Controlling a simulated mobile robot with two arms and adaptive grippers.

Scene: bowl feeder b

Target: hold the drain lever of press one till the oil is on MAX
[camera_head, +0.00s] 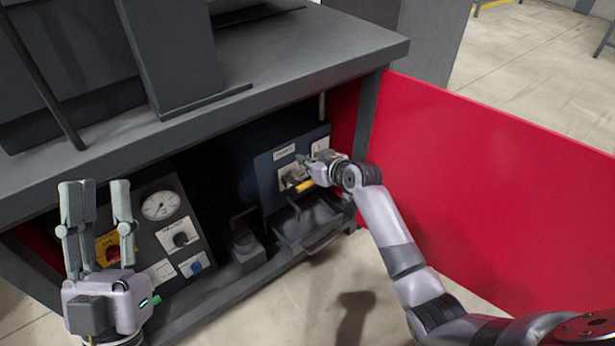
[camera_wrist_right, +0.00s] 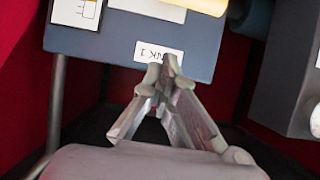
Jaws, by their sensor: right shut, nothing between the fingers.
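The blue-grey tank panel (camera_head: 262,180) stands inside the open cabinet, with a small label (camera_head: 284,152). A yellow-ended lever (camera_head: 305,186) sticks out from its front. My right gripper (camera_head: 304,164) is at the panel, just above the lever; contact cannot be told. In the right wrist view, my right gripper (camera_wrist_right: 163,70) is shut and empty, its tips in front of the upside-down label (camera_wrist_right: 158,52). A white gauge plate (camera_wrist_right: 77,12) shows at the top left, cut off; its oil level cannot be read.
A sloped panel with a round dial (camera_head: 160,205), a black knob (camera_head: 181,239) and a blue knob (camera_head: 196,266) stands on the left inside the cabinet. A grey tray (camera_head: 308,222) sits under the lever. The red door (camera_head: 480,180) stands open behind my right arm.

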